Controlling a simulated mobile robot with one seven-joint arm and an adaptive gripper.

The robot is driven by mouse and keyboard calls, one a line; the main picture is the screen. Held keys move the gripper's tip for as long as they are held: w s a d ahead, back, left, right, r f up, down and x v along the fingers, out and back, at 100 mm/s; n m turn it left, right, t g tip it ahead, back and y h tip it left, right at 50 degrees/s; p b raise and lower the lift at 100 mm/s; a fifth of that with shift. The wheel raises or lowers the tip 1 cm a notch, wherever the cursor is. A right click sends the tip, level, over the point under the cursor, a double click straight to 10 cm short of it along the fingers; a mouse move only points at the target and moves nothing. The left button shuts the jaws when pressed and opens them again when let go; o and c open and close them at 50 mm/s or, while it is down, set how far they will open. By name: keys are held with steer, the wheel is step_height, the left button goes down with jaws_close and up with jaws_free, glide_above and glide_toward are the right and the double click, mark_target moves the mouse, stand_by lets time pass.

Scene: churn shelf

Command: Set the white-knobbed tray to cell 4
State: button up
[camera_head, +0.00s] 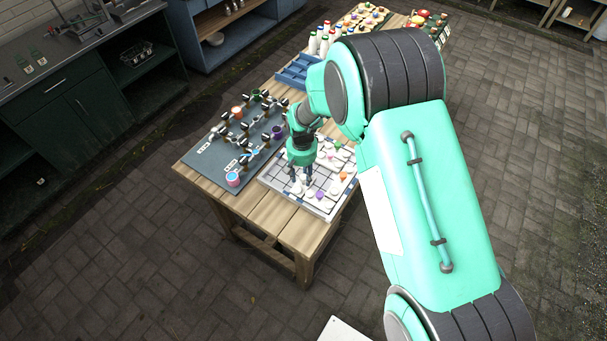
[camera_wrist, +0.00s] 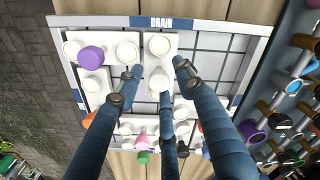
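A shallow framed board (camera_wrist: 215,26) marked DRAIN holds white tiles with round tops or knobs; it also shows on the table in the head view (camera_head: 327,213). In the wrist view, a white tile near the middle carries a white knob (camera_wrist: 160,80) and another white round top (camera_wrist: 159,45). My gripper (camera_wrist: 157,76) has its fingers spread around the middle white knob, with gaps at the sides; contact by the lower finger is unclear. In the head view my gripper (camera_head: 302,184) is low over the board. Which tile is the white-knobbed tray, and which cell is 4, I cannot tell.
A purple knob (camera_wrist: 91,58) is at the board's left; pink (camera_wrist: 142,136) and green (camera_wrist: 143,157) ones are lower. Empty gridded cells (camera_wrist: 208,62) lie right of the middle. A dark rack with cups (camera_head: 232,179) stands beside the board, and a blue crate (camera_head: 296,72) behind.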

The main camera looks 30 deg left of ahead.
mark_target(303, 177)
steer(key=shift+w, duration=0.15)
steer(key=shift+r, duration=0.15)
steer(key=shift+r, duration=0.25)
step_height(303, 177, up, 11)
stand_by(0.5)
steer(key=shift+w+d+r, duration=0.1)
steer(key=shift+r, duration=0.05)
stand_by(0.4)
